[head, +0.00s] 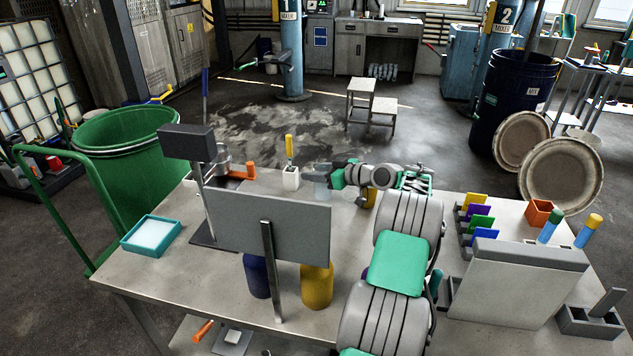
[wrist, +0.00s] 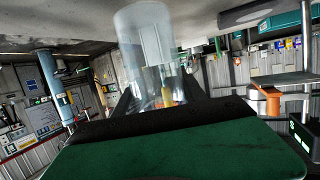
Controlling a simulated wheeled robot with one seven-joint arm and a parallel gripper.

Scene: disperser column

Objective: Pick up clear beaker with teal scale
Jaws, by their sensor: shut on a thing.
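The clear beaker (wrist: 146,42) stands out as a see-through cylinder in the wrist view, between the two dark fingers. Its teal scale cannot be made out. It also shows faintly in the head view as a pale glassy shape (head: 318,186) at the tip of my arm, over the far part of the table. My gripper (head: 335,178) reaches it from the right and is shut on it; its fingers also show in the wrist view (wrist: 157,95). I cannot tell whether the beaker's base touches the table.
A white holder (head: 291,179) with a yellow-handled tool stands just left of the beaker. A grey panel (head: 265,228) on the table (head: 180,275) stands in front, with a blue bottle (head: 256,277) and yellow bottle (head: 317,286) by it. A teal tray (head: 127,248) lies left.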

